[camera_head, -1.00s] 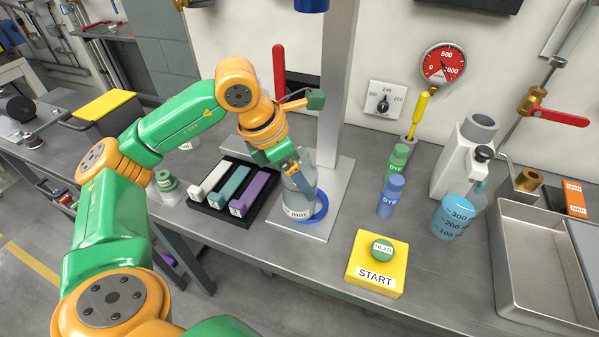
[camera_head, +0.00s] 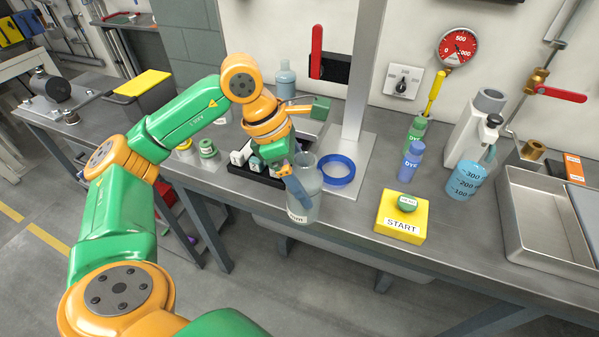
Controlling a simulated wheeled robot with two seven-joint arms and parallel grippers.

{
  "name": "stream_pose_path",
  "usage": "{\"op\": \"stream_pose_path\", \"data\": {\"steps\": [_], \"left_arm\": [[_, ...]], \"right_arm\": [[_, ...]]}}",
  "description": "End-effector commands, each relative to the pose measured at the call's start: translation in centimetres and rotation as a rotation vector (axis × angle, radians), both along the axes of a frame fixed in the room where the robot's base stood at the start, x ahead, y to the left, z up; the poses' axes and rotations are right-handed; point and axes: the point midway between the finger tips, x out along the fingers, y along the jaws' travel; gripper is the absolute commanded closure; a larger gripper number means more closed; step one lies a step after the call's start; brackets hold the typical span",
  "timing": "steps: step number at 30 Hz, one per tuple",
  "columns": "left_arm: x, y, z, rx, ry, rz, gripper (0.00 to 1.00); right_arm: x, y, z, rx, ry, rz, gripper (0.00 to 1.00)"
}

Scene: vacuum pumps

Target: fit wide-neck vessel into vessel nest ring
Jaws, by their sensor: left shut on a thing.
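The wide-neck vessel (camera_head: 310,196) is a clear greyish jar with an open mouth and a label low on its front. My left gripper (camera_head: 296,188) is shut on its left side and holds it upright near the table's front edge. The vessel nest ring (camera_head: 338,170) is a blue ring on the pale base plate of a column. The ring is empty and lies to the right of and behind the vessel. The vessel stands apart from the ring's opening; I cannot tell whether its bottom touches anything. My right gripper is not in view.
The black rack (camera_head: 238,171) with block-shaped handles is partly hidden behind my left gripper. A yellow START button box (camera_head: 401,217) stands right of the ring. Green (camera_head: 416,134) and blue (camera_head: 411,162) dye bottles stand behind it. A metal tray (camera_head: 545,225) is at far right.

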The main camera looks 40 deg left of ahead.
Motion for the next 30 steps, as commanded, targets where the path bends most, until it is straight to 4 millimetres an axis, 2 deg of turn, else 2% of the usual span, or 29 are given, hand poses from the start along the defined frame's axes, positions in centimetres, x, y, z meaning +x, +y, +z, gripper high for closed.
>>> {"op": "stream_pose_path", "data": {"steps": [8, 18, 30], "left_arm": [[-1.3, -1.7, -0.8, -0.009, 0.001, -0.519, 0.96], [-3.5, -4.3, -2.0, -0.006, 0.002, -1.379, 0.96], [-5.5, -6.6, -3.3, -0.008, 0.003, -2.152, 0.96]], "right_arm": [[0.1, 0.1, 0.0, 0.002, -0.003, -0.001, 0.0], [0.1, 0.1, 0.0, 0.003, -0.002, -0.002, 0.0], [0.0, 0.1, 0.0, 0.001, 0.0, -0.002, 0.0]]}}
